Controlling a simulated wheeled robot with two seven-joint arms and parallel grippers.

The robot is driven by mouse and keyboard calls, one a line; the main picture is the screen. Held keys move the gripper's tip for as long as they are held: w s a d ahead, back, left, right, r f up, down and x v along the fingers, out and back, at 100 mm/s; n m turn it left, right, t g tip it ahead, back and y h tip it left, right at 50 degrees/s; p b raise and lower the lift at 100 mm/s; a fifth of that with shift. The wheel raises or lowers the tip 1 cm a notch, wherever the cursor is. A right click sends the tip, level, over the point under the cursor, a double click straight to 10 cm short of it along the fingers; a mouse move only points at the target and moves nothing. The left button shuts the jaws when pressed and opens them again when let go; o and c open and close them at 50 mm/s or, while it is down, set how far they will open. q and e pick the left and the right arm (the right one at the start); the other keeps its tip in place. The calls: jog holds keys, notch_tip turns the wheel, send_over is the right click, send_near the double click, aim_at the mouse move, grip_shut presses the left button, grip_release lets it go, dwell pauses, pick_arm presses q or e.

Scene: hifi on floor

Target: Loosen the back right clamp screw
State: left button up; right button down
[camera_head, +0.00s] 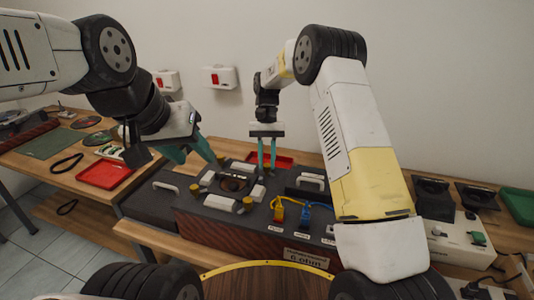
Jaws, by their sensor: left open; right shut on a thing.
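The dark box (225,222) with wood-coloured sides stands in the middle, with white handles and brass-coloured clamp screws on its top. My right gripper (266,168) points straight down at the back right of this top. Its teal fingers are shut on the back right clamp screw, which they largely hide. Other clamp screws show at the back left (221,160), front left (196,189) and front right (248,203). My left gripper (194,156) is open and empty, tilted above the box's back left, apart from the screws.
A yellow plug (279,212) and a blue plug (305,214) sit at the box's front right. Red trays lie on the bench at left (104,174) and behind the box (284,161). A white device (461,238) stands at right.

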jog(key=shift+n, duration=0.3)
jog(key=c, duration=1.2)
grip_release()
jog(key=shift+r, duration=0.1)
jog(key=v, duration=0.7)
jog(key=shift+w+r, duration=0.2)
jog(key=shift+r, duration=0.15)
